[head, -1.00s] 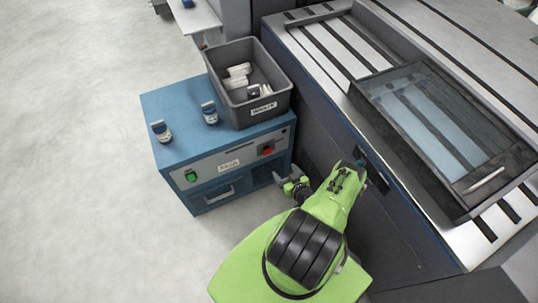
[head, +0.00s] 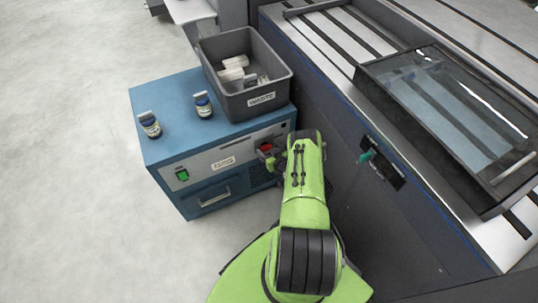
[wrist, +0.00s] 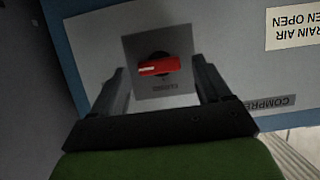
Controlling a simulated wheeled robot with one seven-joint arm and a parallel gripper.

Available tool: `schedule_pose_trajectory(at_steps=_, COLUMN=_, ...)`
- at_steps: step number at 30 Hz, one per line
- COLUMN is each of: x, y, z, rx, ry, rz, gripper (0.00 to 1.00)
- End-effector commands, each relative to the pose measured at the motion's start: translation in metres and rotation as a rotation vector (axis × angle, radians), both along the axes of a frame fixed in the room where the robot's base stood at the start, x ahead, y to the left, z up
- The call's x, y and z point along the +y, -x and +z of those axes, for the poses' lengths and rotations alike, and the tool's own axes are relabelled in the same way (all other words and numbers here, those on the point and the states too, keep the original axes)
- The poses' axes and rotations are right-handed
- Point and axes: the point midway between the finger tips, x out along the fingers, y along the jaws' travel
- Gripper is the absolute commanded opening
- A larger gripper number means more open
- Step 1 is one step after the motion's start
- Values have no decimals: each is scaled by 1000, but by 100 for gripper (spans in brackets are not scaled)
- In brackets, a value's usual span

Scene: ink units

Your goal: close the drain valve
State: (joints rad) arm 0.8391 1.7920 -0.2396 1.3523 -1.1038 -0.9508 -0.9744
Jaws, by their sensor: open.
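The drain valve is a red handle (head: 266,147) on the front of the blue compressor cabinet (head: 165,98). In the wrist view the red handle (wrist: 159,66) sits on a grey square plate (wrist: 160,92), lying roughly crosswise. In the head view my arm partly covers the cabinet's right front.
A large machine (head: 345,125) with a teal handle (head: 367,156) stands to the right. Floor at left is clear.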

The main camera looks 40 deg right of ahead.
Motion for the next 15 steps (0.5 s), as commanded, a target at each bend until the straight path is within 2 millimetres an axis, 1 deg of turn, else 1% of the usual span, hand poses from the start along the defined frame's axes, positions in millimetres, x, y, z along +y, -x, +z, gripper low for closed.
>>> schedule_pose_trajectory(at_steps=7, x=-1, y=-2, z=0, rx=1, ry=-1, rz=0, gripper=77)
schedule_pose_trajectory(at_steps=8, x=-1, y=-2, z=0, rx=1, ry=-1, rz=0, gripper=76)
schedule_pose_trajectory(at_steps=15, x=-1, y=-2, z=0, rx=1, ry=-1, rz=0, gripper=39)
